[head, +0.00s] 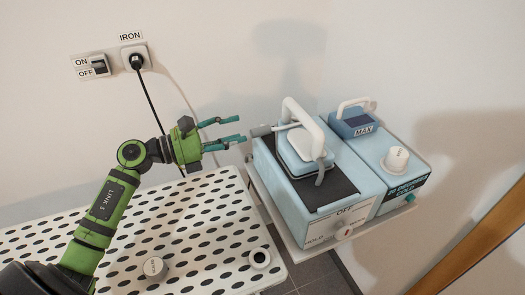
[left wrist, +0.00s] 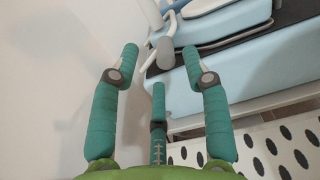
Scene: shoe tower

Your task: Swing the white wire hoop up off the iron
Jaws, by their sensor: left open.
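The light blue iron (head: 303,147) with its thick white handle sits on a dark pad on the left blue station. The white wire hoop (head: 284,127) shows as a thin bar at the iron's far left side, ending in a grey grip (head: 261,131). In the left wrist view the hoop's wire (left wrist: 173,22) and the grey grip (left wrist: 165,53) lie just beyond my fingertips. My left gripper (head: 238,139) is open and empty, left of the grip and apart from it. Much of the hoop is hidden behind the iron's handle. My right gripper is out of view.
A perforated white board (head: 205,215) lies below my left arm, with a round knob (head: 154,267) on it. A second blue station (head: 395,160) stands on the right. A wall plug (head: 136,60) and switch (head: 98,66) are behind, with a black cord hanging down.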

